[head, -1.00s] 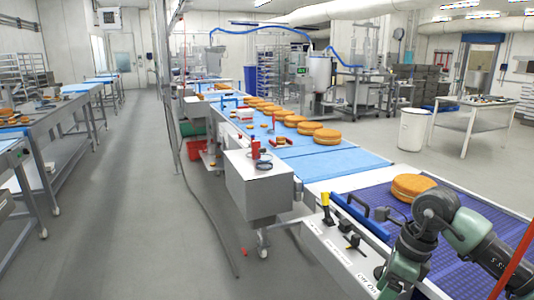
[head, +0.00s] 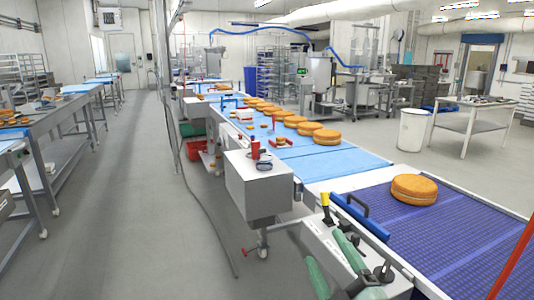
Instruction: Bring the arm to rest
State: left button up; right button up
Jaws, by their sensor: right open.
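My right gripper (head: 325,248) shows at the bottom of the head view, over the front side of the near conveyor. Its two green fingers are apart and nothing shows between them. The rest of my right arm is mostly cut off by the lower edge. My left gripper is not in view.
A round filled cake (head: 414,190) lies on the blue-purple near belt (head: 450,235), clear of the gripper. A blue bar with a handle (head: 360,218) and a yellow-topped knob (head: 326,206) are close by. A red pole (head: 512,258) stands at right. More rounds (head: 326,137) line the far belt.

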jog(key=s+d+f+m+g+h, duration=0.3)
jog(key=s+d+f+m+h, duration=0.15)
jog(key=f, duration=0.45)
jog(key=s+d+f+m+g+h, duration=0.35)
jog(key=f+m, duration=0.25)
jog(key=f, duration=0.2)
jog(key=s+f+m+g+y, duration=0.1)
jog(key=s+f+m+g, duration=0.1)
jog(key=s+f+g, duration=0.6)
jog(key=s+f+m+g+y, duration=0.15)
jog(key=s+f, duration=0.35)
jog(key=s, duration=0.8)
notch_tip(320, 180, down, 26)
jog(key=g, duration=0.2)
jog(key=s+d+f+g+h, duration=0.1)
jog(key=s+d+f, duration=0.2)
jog(key=s+f, duration=1.3)
jog(key=shift+s+d+f, duration=0.2)
jog(key=shift+s+f, duration=0.1)
jog(key=shift+s, duration=0.4)
